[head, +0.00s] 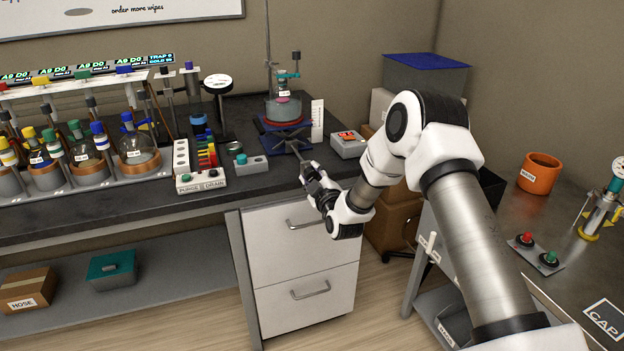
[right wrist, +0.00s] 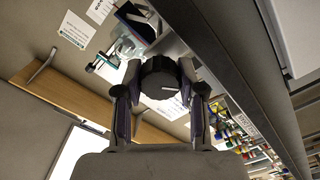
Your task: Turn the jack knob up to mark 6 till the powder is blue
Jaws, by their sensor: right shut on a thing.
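The lab jack (head: 285,137) stands near the right end of the dark bench, with a blue plate on top. A round grey vessel (head: 284,112) sits on it, with a small pink patch (head: 283,99), perhaps the powder, at the clamped glassware above. A white scale (head: 317,121) stands upright right of the jack; its marks are too small to read. My right gripper (head: 308,172) is at the bench's front edge, at the end of the jack's rod. In the right wrist view its fingers (right wrist: 162,98) are closed on both sides of the dark ribbed jack knob (right wrist: 158,78), which has a white line.
Left of the jack are a small block with a teal knob (head: 250,163) and a purge/drain rack (head: 200,170). Drawers (head: 300,250) are below my right gripper.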

